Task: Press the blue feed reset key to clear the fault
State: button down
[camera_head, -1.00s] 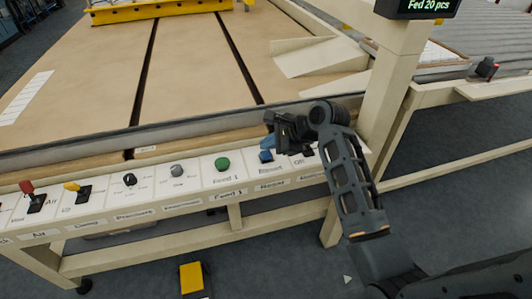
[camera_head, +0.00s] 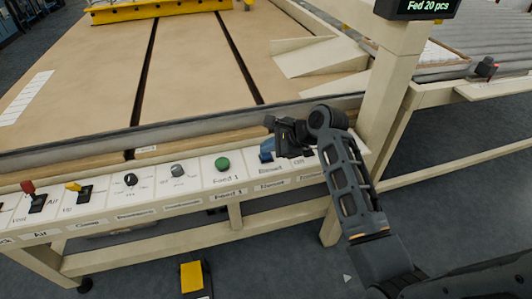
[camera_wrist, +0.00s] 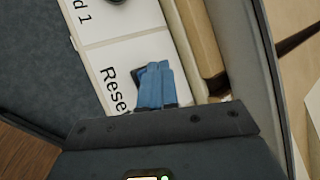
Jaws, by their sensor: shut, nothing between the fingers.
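The blue reset key (camera_head: 265,157) is on the white control panel, right of the green Feed 1 button, above a label that reads like "Reset". My gripper (camera_head: 267,148) is right above it, with its blue fingers pointing down. In the wrist view the two blue fingers of my gripper (camera_wrist: 154,68) lie side by side, shut and empty, beside the "Reset" lettering. They hide most of the key, with a dark edge showing beside them. I cannot tell whether the fingertips touch the key or how far it is pressed.
The green Feed 1 button (camera_head: 222,164), a grey knob (camera_head: 177,170), a black knob (camera_head: 130,179), a yellow lever (camera_head: 73,187) and a red lever (camera_head: 28,187) line the panel to the left.

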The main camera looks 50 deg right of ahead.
aim_at(269, 155)
jog(key=shift+f, duration=0.45)
dwell(0.6)
jog(key=shift+r, duration=0.15)
jog(key=shift+r+p, duration=0.85)
jog(key=shift+p, duration=0.45)
jog(key=shift+r, duration=0.1)
notch_tip(269, 155, up, 2)
jog(key=p, duration=0.3)
jog(key=shift+r, duration=1.4)
jog(key=shift+f, duration=0.1)
